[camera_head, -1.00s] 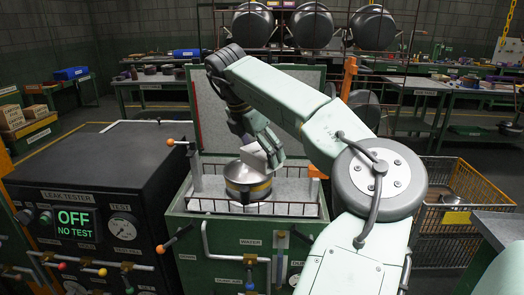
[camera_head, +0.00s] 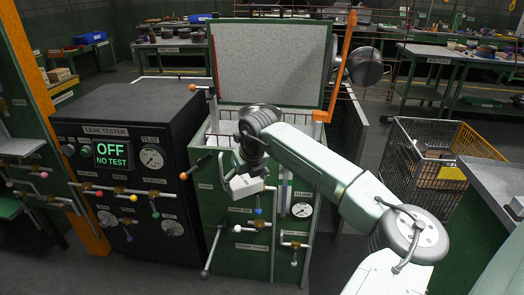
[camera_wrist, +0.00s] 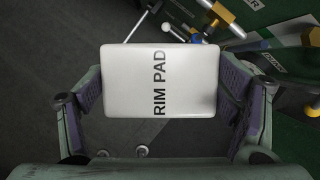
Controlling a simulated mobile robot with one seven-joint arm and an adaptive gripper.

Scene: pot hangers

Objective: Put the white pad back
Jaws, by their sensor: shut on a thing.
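The white pad (camera_wrist: 135,82) is a rounded block marked "RIM PAD" in the wrist view. It also shows in the head view (camera_head: 243,187), in front of the green water tank (camera_head: 240,242). My gripper (camera_wrist: 160,90) is shut on the pad, with one finger at each side of it. In the head view my gripper (camera_head: 241,182) holds the pad near the tank's front panel, clear of the open top.
The black leak tester (camera_head: 125,165) stands left of the tank and reads "OFF NO TEST". Levers and coloured knobs stick out from both fronts. A wire basket cart (camera_head: 430,165) and a grey bench (camera_head: 495,190) stand at the right. Dark floor is clear in front.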

